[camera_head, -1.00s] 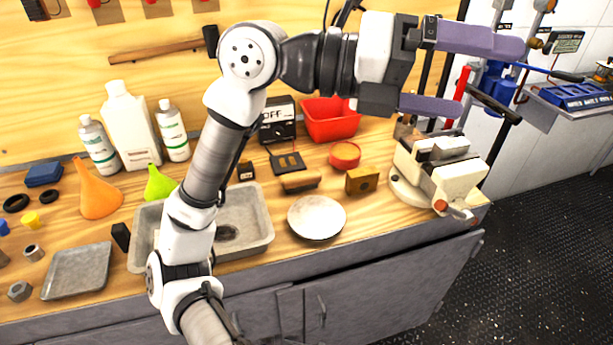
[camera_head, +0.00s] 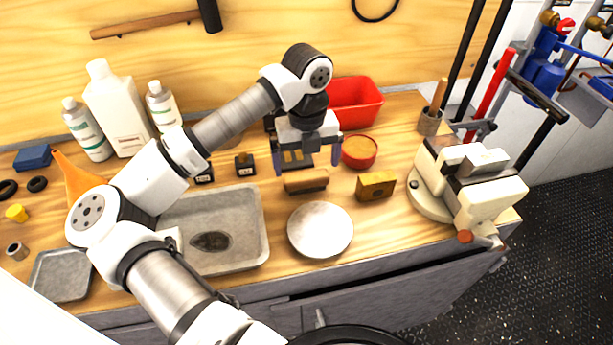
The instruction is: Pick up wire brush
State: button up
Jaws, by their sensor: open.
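The wire brush (camera_head: 306,181), a short wooden block with a dark underside, appears to lie on the wooden bench behind the round white dish. My gripper (camera_head: 308,163) points down just behind and above the brush in the picture. Its two purple-grey fingers are spread apart, one toward each end of the brush, with nothing seen between them. I cannot tell the exact height of the fingertips over the bench.
The white dish (camera_head: 320,230) is in front of the brush. A yellow-brown block (camera_head: 375,186) and a round red tub (camera_head: 359,151) are at its right. A red bin (camera_head: 354,101) stands behind. A grey basin (camera_head: 258,235) lies left, a vise (camera_head: 468,188) right.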

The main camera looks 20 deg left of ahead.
aim_at(306, 175)
jog(key=shift+w+a+f+p, duration=0.15)
jog(key=shift+f+p, duration=0.5)
jog(key=shift+f, duration=1)
jog(key=shift+w+f+p, duration=0.1)
jog(key=shift+f+p, duration=0.55)
jog(key=shift+f, duration=1)
jog(key=c, duration=0.6)
